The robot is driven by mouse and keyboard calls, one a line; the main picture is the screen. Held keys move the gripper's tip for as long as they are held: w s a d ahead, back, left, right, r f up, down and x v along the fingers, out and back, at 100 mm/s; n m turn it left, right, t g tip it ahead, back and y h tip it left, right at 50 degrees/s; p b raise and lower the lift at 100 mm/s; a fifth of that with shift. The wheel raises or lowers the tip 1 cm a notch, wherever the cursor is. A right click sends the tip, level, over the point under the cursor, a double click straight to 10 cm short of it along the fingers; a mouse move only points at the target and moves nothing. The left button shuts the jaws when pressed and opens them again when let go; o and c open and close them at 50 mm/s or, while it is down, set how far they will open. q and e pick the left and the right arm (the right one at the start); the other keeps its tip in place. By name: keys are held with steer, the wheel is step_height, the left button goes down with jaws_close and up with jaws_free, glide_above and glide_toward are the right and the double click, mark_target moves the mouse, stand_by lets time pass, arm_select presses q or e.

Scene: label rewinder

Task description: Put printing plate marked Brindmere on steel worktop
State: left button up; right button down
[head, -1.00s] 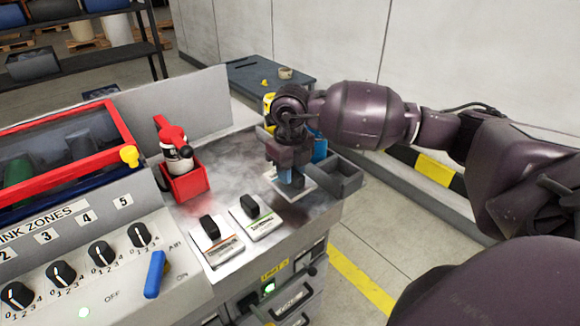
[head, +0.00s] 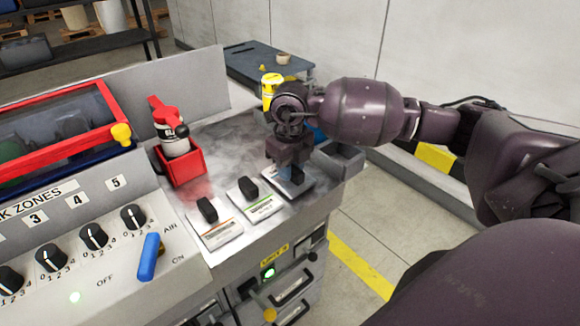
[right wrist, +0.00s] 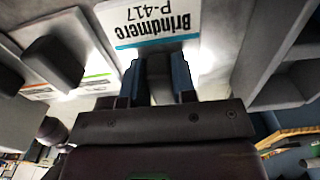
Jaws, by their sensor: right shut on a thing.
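The plate marked Brindmere P-417 (right wrist: 150,22) is white with a blue stripe and a dark block-shaped handle (right wrist: 158,75). My right gripper (right wrist: 159,85) is shut on that handle. In the head view my right gripper (head: 290,170) points down, with the plate (head: 300,194) below it at the right of the grey, stained steel worktop (head: 225,150). The plate looks about level, at or just above the surface; I cannot tell whether it touches. The gripper hides part of it. My left gripper is not in view.
Two similar plates, one green-striped (head: 262,208) and one orange-striped (head: 222,234), lie to the left. A grey open bin (head: 345,160) stands close on the right. A red holder with a bottle (head: 180,165) and a yellow can (head: 270,85) stand farther back.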

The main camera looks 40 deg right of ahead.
steer(key=shift+f, duration=0.3)
steer(key=c, duration=0.8)
jaws_free()
steer(key=shift+c, duration=0.2)
step_height(320, 180, up, 11)
steer(key=shift+f, duration=0.1)
